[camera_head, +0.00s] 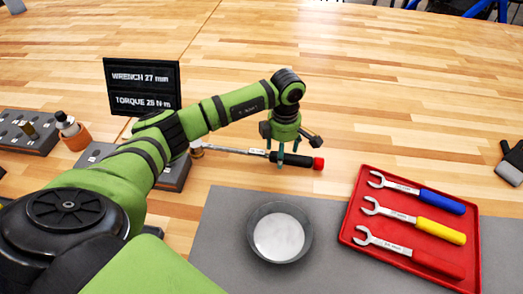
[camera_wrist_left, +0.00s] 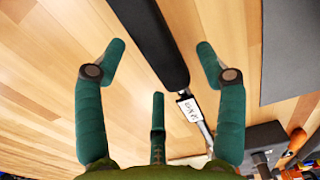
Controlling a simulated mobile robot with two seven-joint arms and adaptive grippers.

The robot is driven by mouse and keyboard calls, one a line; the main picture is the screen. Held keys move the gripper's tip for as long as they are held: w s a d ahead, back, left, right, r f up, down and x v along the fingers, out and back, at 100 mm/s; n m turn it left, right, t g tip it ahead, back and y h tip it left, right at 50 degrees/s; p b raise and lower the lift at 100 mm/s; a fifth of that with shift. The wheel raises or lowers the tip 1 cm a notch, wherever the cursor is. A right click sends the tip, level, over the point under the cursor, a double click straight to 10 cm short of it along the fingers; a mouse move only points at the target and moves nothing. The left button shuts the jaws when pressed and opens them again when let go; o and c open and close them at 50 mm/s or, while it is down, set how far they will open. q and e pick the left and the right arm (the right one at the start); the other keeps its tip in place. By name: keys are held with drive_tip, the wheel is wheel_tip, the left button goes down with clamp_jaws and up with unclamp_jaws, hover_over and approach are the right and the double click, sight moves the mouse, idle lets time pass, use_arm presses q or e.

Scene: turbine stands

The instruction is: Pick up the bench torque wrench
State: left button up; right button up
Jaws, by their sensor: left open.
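The bench torque wrench (camera_head: 245,152) lies on the wooden table, with a thin metal shaft, a black handle and a red end cap. Its head end, at the left, is by a dark grey block and partly hidden by my arm. My left gripper (camera_head: 283,163) is over the black handle, pointing down with its teal fingers open. In the left wrist view, the black handle (camera_wrist_left: 150,40) and its small white label run between the spread fingers of my left gripper (camera_wrist_left: 160,75). I cannot tell whether any finger touches it. My right gripper is not in view.
A red tray (camera_head: 352,222) holds wrenches with blue, yellow and red handles. A round grey dish (camera_head: 252,232) stands on the grey mat (camera_head: 218,225). A black sign (camera_head: 142,88) and a socket block (camera_head: 22,140) are at left. A dark item (camera_head: 510,168) sits at the right edge.

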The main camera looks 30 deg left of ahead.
use_arm(q)
clamp_jaws()
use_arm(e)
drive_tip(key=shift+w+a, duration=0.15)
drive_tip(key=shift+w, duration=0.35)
use_arm(q)
drive_tip(key=shift+r, duration=0.1)
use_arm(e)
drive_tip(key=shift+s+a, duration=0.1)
